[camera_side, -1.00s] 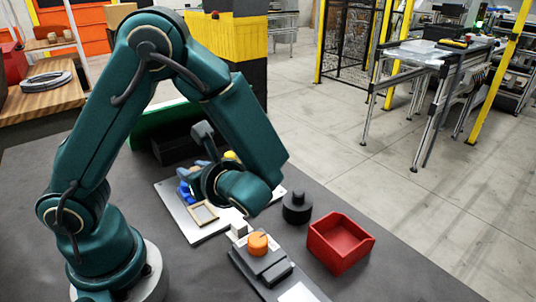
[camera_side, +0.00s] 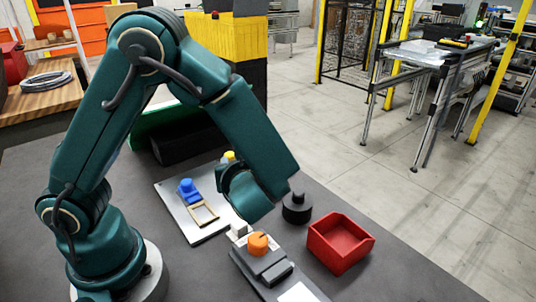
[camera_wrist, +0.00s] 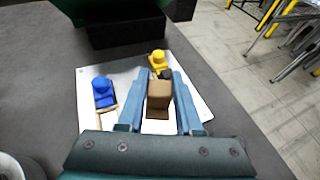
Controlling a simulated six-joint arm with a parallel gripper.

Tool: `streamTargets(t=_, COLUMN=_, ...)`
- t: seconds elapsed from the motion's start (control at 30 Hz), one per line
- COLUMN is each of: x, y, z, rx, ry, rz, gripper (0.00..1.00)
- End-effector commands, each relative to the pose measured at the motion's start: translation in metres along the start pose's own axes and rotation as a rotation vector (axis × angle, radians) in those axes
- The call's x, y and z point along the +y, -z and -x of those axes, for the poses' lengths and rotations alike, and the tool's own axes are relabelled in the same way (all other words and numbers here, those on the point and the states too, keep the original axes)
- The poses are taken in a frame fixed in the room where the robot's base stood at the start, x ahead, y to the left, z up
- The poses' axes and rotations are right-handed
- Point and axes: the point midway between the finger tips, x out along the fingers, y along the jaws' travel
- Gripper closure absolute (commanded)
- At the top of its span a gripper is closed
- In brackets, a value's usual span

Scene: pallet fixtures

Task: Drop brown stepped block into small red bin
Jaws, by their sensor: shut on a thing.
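The brown stepped block (camera_wrist: 159,95) is held between the two blue fingers of my gripper (camera_wrist: 160,92) in the wrist view. It appears to be above the white pallet plate (camera_wrist: 190,82). In the side view my arm hides the block and the fingers. The small red bin (camera_side: 341,243) stands on the dark table at the right in the side view, and it looks empty. My gripper is to the left of the bin and apart from it.
A blue part (camera_side: 188,190), a tan frame (camera_side: 205,214) and a yellow part (camera_side: 229,157) are on the plate. A black round part (camera_side: 297,208) stands near the bin. A grey fixture with an orange knob (camera_side: 257,243) is left of the bin.

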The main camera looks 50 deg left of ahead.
Motion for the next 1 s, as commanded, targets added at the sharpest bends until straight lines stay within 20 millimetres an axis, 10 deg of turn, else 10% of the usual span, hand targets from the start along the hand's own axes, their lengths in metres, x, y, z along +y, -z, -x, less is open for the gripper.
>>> streamTargets(t=0.4, x=-0.156, y=-0.001, z=0.109, rx=0.0, ry=0.821, rz=-0.331, gripper=1.0)
streamTargets(t=0.7, x=-0.182, y=-0.003, z=0.176, rx=-0.002, ry=1.051, rz=-0.433, gripper=1.0)
streamTargets(t=1.0, x=-0.181, y=0.019, z=0.173, rx=-0.001, ry=1.059, rz=-0.448, gripper=1.0)
